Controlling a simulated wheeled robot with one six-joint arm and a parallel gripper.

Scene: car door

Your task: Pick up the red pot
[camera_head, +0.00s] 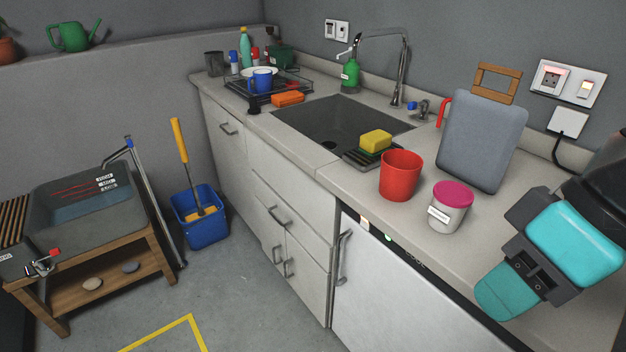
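The red pot (401,176) stands upright on the counter, right of the sink and near the counter's front edge. It looks like a plain, slightly tapered open cup, and its whole front is in view. My gripper (512,284), with turquoise and dark grey parts, is at the lower right, above the counter. It is well apart from the red pot, to its right and nearer the camera. Its fingertips do not show clearly, so I cannot tell how far they are apart. Nothing is visibly held.
A grey board (482,139) leans behind. The sink (338,122) and a yellow sponge (375,141) on a dark rack lie left of the pot. Bare counter lies right of the tub.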

